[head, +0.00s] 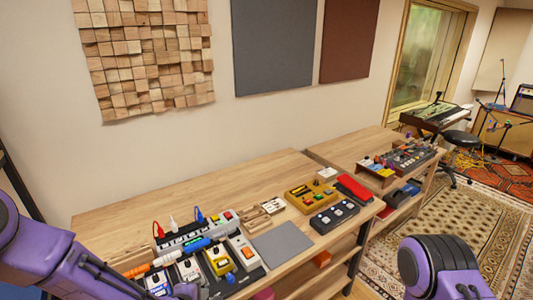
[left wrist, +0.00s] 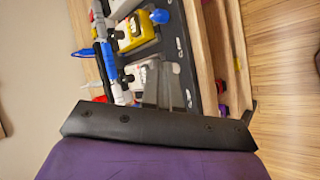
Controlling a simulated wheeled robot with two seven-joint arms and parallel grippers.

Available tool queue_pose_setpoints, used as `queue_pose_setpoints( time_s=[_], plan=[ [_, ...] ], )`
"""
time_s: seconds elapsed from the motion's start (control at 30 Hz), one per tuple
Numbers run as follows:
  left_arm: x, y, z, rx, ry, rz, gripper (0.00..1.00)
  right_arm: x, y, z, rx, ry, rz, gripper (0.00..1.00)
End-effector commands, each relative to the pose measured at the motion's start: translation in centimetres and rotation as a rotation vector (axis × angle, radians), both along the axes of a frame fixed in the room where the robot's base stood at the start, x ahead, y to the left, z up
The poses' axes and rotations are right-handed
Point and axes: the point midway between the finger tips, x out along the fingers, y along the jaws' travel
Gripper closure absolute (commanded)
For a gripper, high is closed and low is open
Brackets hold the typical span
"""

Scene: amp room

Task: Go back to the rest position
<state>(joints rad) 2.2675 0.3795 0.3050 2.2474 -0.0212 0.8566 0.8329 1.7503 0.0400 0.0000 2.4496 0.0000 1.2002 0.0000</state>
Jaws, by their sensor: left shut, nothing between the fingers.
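My left gripper shows in the left wrist view (left wrist: 165,92), its fingers shut together with nothing between them. It is over the front edge of the wooden table, close to the pedals on a dark board. In the head view my left arm comes in at the lower left, over the table's front edge, and the fingertips are hard to make out. Part of my purple and black right arm shows at the lower right, and its gripper is out of view.
The wooden table (head: 262,182) bears a row of pedals with cables, a yellow pedal (head: 219,262), a grey mat (head: 283,242), and a dark pedal (head: 334,216). A second table (head: 350,146) stands to the right. A patterned rug (head: 430,205) lies on the open floor.

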Motion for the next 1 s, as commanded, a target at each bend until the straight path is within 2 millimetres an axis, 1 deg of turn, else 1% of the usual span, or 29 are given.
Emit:
queue_pose_setpoints(
  time_s=[0.03, 0.07, 0.17, 0.27, 0.3, 0.37, 0.4, 0.5, 0.6, 0.7, 1.0],
  plan=[
    [-1.1, 0.7, -1.8, 0.076, 0.011, -0.037, 1.00, 0.0, 0.0, -0.7, 0.000, 0.000, 0.000, 1.00],
    [-1.7, 1.2, -2.8, 0.131, 0.016, -0.065, 1.00, 0.0, 0.0, -1.0, 0.000, 0.000, 0.000, 1.00],
    [-4.7, 3.2, -6.9, 0.326, 0.058, -0.171, 1.00, 0.0, 0.0, -2.4, 0.001, 0.001, 0.000, 1.00],
    [-8.9, 5.6, -11.9, 0.532, 0.137, -0.304, 1.00, -0.1, 0.0, -4.2, 0.001, 0.001, 0.000, 1.00],
    [-11.2, 6.8, -14.4, 0.619, 0.184, -0.370, 1.00, -0.1, 0.0, -5.3, 0.001, 0.001, 0.000, 1.00],
    [-14.9, 8.6, -17.9, 0.739, 0.262, -0.476, 1.00, -0.1, 0.0, -6.9, 0.001, 0.001, 0.000, 1.00],
    [-17.4, 9.8, -19.9, 0.803, 0.316, -0.538, 1.00, -0.1, 0.0, -7.9, 0.001, 0.001, 0.000, 1.00],
    [-22.7, 12.0, -23.6, 0.881, 0.434, -0.637, 1.00, -0.1, 0.0, -9.9, 0.001, 0.001, 0.000, 1.00],
    [-26.2, 12.9, -25.8, 0.898, 0.511, -0.699, 1.00, -0.1, 0.0, -11.1, 0.001, 0.001, 0.000, 1.00],
    [-27.6, 13.1, -26.7, 0.894, 0.540, -0.724, 1.00, -0.1, 0.0, -11.4, 0.001, 0.001, 0.000, 1.00],
    [-27.7, 13.0, -26.5, 0.889, 0.542, -0.724, 1.00, -0.1, 0.0, -11.1, 0.001, 0.001, 0.000, 1.00]
  ],
)
